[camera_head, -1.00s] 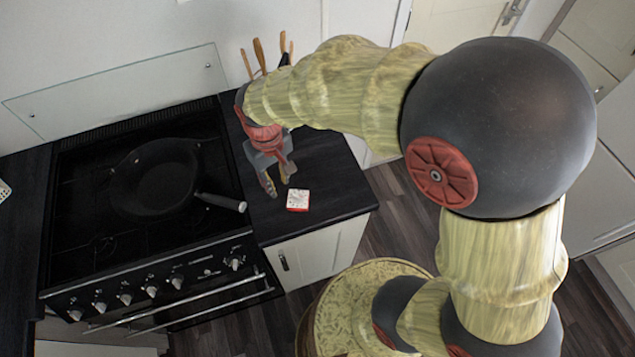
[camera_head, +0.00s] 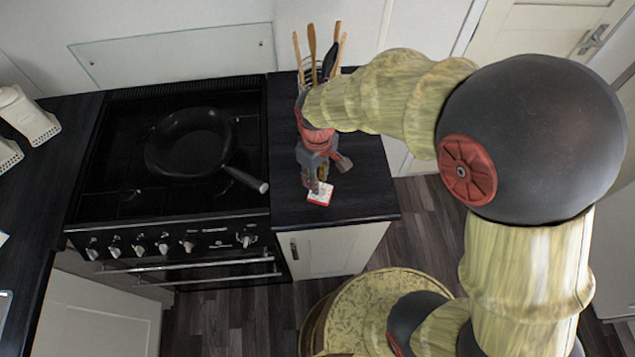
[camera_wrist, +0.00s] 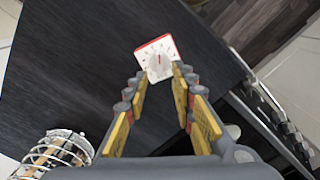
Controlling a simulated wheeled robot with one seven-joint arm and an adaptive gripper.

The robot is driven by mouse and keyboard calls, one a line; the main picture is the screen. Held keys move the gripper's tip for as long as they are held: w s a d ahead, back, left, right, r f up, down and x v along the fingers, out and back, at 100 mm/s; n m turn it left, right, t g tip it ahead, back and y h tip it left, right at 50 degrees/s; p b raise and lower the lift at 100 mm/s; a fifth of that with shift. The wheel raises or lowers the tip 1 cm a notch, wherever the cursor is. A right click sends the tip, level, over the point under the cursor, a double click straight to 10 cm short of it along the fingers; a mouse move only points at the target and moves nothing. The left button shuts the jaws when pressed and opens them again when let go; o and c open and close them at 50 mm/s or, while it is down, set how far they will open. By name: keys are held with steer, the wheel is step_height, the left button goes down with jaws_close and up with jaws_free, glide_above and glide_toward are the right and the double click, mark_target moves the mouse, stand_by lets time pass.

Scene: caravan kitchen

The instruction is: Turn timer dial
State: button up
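The timer (camera_head: 321,196) is a small white square block with red sides, lying on the dark counter near its front edge. In the wrist view the timer (camera_wrist: 156,47) shows a scale and a round white dial (camera_wrist: 158,68) with a red mark. My gripper (camera_head: 321,184) points down at the timer and overlaps its back part in the head view. In the wrist view my gripper (camera_wrist: 159,73) is open, with one yellow-padded finger on each side of the dial's near part. I cannot tell whether the fingertips touch the dial.
A wire holder with wooden utensils (camera_head: 312,45) stands behind my gripper; its wire basket (camera_wrist: 55,152) shows in the wrist view. A black pan (camera_head: 187,142) sits on the stove (camera_head: 105,170) to the left. The counter (camera_head: 375,195) right of the timer is clear.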

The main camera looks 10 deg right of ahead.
steer(key=shift+f, duration=1.1)
steer(key=shift+c, duration=1.1)
steer(key=c, duration=0.4)
jaws_close()
